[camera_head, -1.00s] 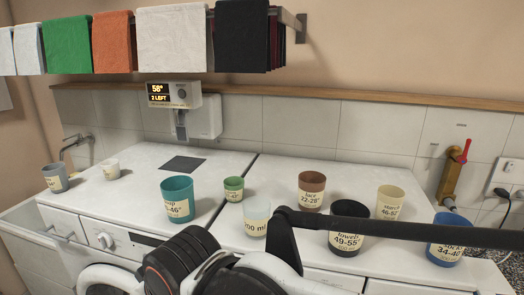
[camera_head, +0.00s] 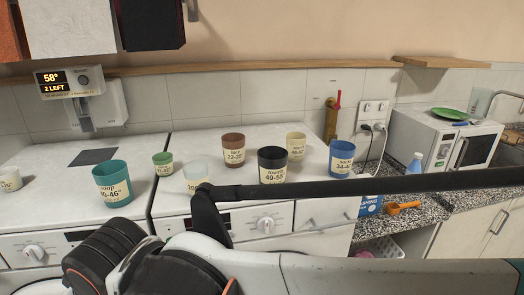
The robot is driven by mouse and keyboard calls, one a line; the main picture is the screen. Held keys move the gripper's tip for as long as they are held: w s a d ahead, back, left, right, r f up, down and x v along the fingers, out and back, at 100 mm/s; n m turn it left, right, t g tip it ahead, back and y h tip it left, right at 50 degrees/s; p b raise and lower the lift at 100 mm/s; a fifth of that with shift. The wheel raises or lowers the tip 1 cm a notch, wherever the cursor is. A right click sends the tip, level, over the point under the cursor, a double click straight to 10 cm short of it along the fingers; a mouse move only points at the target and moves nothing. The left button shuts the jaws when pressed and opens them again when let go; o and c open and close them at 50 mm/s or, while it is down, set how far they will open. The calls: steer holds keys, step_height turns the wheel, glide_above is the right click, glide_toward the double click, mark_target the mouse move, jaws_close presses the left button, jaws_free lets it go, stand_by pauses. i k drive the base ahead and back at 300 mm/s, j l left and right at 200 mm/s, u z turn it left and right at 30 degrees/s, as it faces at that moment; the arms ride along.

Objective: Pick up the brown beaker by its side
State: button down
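The brown beaker (camera_head: 233,148) stands upright on the white machine top, near the back. Its cream label reads about 22-28°. A pale translucent beaker (camera_head: 196,174) stands in front of it to the left, and a black beaker (camera_head: 272,164) in front of it to the right. My dark arm link crosses the lower part of the view, in front of the beakers. My gripper's fingertips do not show in this view.
A teal beaker (camera_head: 113,184) and a green beaker (camera_head: 162,163) stand left. A cream beaker (camera_head: 296,146) and a blue beaker (camera_head: 342,156) stand right. A grey counter (camera_head: 436,207) with a microwave (camera_head: 440,140) is farther right. Tiled wall (camera_head: 200,102) is close behind.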

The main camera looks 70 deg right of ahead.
mark_target(234, 143)
steer(key=z, duration=1.9)
